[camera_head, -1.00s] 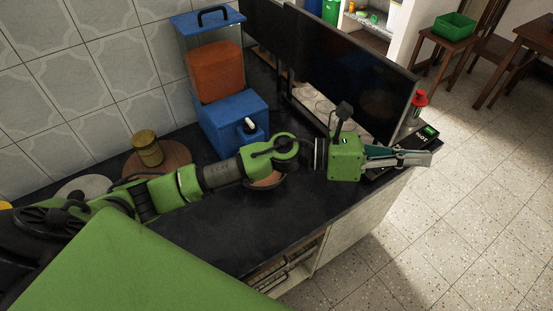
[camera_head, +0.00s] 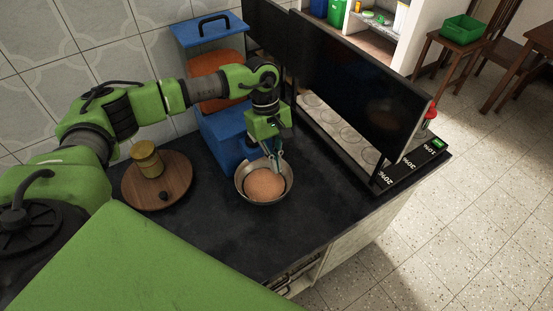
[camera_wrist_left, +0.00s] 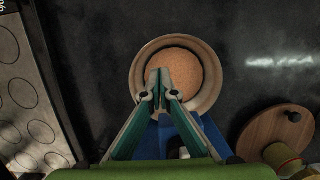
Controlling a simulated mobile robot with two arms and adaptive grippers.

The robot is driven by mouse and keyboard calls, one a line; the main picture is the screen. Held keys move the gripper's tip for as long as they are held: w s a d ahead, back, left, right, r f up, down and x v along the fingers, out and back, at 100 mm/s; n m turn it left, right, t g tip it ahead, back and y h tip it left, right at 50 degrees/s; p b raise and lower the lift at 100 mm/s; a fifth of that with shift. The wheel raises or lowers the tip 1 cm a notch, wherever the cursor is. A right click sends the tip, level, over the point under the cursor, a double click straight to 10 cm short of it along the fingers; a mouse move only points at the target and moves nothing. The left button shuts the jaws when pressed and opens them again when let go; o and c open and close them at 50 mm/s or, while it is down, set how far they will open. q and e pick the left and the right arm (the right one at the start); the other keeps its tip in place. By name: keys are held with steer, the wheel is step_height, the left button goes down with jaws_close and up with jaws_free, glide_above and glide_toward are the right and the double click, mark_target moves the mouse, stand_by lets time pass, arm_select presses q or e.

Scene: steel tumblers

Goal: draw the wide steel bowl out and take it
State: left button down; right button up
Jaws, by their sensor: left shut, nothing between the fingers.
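The wide steel bowl (camera_head: 242,184) stands upright on the dark counter in front of the blue dispenser, with brown, grainy contents (camera_head: 264,186) in it. My left gripper (camera_head: 278,171) points down at the bowl from its back right part in the head view. It is shut with nothing between its fingers. The left wrist view shows the closed fingertips (camera_wrist_left: 160,76) over the brown contents, inside the outline of the bowl's rim (camera_wrist_left: 212,92). I cannot tell whether they touch the contents. My right gripper is not in view.
The blue dispenser (camera_head: 221,136) stands right behind the bowl. A round wooden board (camera_head: 174,190) with a brass-coloured pot (camera_head: 147,160) is to the left. A dark upright panel (camera_head: 362,85) rises to the right. The counter in front of the bowl (camera_head: 240,228) is clear.

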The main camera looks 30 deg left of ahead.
mark_target(279, 182)
arm_select(q)
steer(key=p+x, duration=0.1)
steer(key=x, duration=0.4)
steer(key=shift+d+f+p, duration=0.1)
steer(key=shift+f+p, duration=0.2)
steer(key=shift+p, duration=0.1)
steer(key=shift+s+d+f, duration=0.15)
steer(key=shift+f, duration=0.5)
steer(key=s+d+b, duration=0.1)
steer(key=s+d, duration=0.1)
steer(key=d, duration=0.1)
steer(key=s+d+b, duration=0.1)
steer(key=s+d, duration=0.1)
steer(key=d, duration=0.2)
steer(key=s+d+b, duration=0.1)
steer(key=s+d, duration=0.1)
steer(key=d, duration=0.1)
steer(key=shift+d+b, duration=0.3)
steer(key=shift+s+d, duration=0.1)
steer(key=shift+s, duration=0.05)
